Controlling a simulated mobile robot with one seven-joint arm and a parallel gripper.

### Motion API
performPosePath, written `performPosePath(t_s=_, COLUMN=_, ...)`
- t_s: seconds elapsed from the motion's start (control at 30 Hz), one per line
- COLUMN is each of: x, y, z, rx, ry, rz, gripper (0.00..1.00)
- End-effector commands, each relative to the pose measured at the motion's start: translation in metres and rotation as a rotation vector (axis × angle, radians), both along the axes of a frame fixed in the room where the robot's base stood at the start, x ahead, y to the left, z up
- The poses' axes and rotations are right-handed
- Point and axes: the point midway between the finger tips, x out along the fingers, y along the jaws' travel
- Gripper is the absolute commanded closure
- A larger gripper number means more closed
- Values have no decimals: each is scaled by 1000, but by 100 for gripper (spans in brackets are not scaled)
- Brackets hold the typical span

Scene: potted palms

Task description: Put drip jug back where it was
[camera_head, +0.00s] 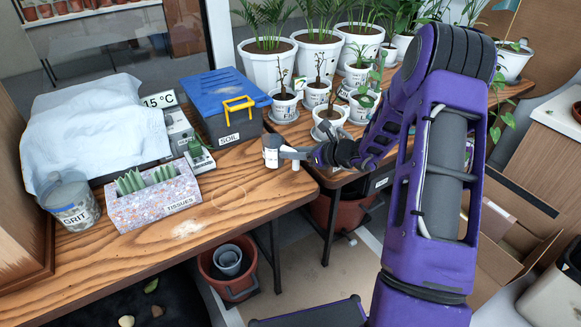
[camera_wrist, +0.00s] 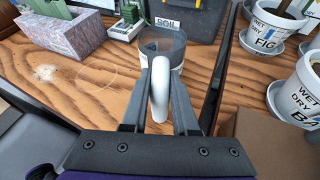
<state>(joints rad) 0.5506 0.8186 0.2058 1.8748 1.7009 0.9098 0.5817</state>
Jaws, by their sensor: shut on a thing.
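The drip jug (camera_head: 271,151) is a small, light cylinder with a dark label, at the right end of the wooden table. In the wrist view its clear body (camera_wrist: 172,46) stands beyond its thick white handle (camera_wrist: 159,92). My gripper (camera_head: 291,154) is shut on the handle, with one finger on each side in the wrist view (camera_wrist: 160,88). The jug looks about upright. I cannot tell whether its base touches the table. A faint ring mark (camera_head: 229,197) lies on bare wood to the jug's left; it also shows in the wrist view (camera_wrist: 97,78).
The blue-lidded soil box (camera_head: 226,115) stands behind the jug. A tissue box (camera_head: 153,200), grit tin (camera_head: 72,206) and cloth-covered object (camera_head: 97,130) are to the left. Labelled plant pots (camera_head: 329,120) crowd the right-hand table. The wood around the ring is clear, apart from a pale spill (camera_head: 187,229).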

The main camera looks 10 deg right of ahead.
Motion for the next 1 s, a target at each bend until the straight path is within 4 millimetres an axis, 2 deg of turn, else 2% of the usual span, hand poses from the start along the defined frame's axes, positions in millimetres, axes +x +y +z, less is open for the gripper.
performPosePath(t_s=0.13, x=0, y=0, z=-11, rx=1, ry=0, rz=-1, gripper=100)
performPosePath(t_s=0.33, x=0, y=0, z=-39, rx=1, ry=0, rz=0, gripper=100)
performPosePath(t_s=0.73, x=0, y=0, z=-45, rx=0, ry=-1, rz=-1, gripper=100)
performPosePath(t_s=0.77, x=0, y=0, z=-44, rx=0, ry=0, rz=-1, gripper=69)
performPosePath(t_s=0.8, x=0, y=0, z=-44, rx=0, ry=0, rz=-1, gripper=62)
performPosePath(t_s=0.9, x=0, y=0, z=-44, rx=0, ry=0, rz=-1, gripper=44)
performPosePath(t_s=1.0, x=0, y=0, z=-44, rx=0, ry=0, rz=-1, gripper=43)
